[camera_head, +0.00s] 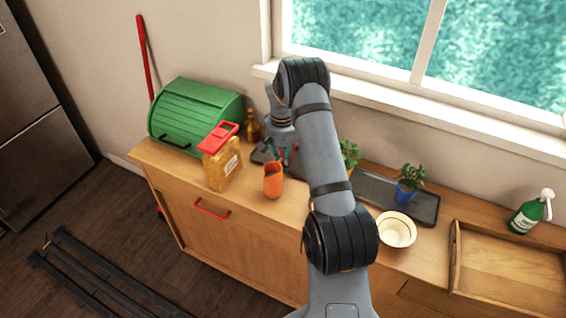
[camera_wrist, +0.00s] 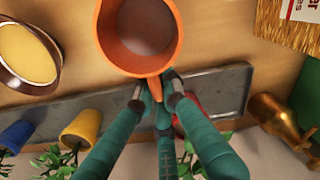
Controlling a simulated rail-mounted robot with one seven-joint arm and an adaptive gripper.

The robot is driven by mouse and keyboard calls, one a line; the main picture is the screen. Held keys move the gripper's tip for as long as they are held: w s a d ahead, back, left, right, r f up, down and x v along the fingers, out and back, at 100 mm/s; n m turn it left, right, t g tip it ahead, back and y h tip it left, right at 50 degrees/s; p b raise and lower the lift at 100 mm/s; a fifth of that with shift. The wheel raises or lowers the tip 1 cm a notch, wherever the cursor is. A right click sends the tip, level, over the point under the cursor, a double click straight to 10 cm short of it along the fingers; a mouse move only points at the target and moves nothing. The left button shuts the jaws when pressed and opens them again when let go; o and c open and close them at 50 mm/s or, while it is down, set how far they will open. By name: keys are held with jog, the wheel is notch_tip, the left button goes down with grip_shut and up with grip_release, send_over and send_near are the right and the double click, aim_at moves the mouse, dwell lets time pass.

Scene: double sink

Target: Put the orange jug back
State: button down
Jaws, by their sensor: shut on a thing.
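The orange jug (camera_head: 273,181) is upright at the front part of the wooden counter, just below my gripper (camera_head: 283,154) in the head view. In the wrist view I look down into the open mouth of the orange jug (camera_wrist: 101,36); its handle points toward my fingers. My gripper (camera_wrist: 158,93) is shut on that handle with its green fingers. I cannot tell whether the jug's base touches the counter. A long dark grey tray (camera_head: 373,190) lies along the back of the counter; it also shows behind the fingers in the wrist view (camera_wrist: 85,108).
A yellow container with a red cap (camera_head: 222,167), a green bread box (camera_head: 195,115) and a brass bottle (camera_head: 252,126) stand left. Potted plants (camera_head: 407,191) stand on the tray. A cream bowl (camera_head: 397,231), wooden tray (camera_head: 510,270) and spray bottle (camera_head: 527,215) are right.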

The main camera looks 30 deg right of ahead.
jog(key=shift+f, duration=0.1)
jog(key=c, duration=2.3)
grip_release()
jog(key=o, duration=0.5)
jog(key=shift+c, duration=0.2)
jog(key=shift+r, duration=0.7)
notch_tip(320, 180, up, 11)
jog(key=shift+a+b, duration=0.1)
jog(key=shift+b, duration=0.6)
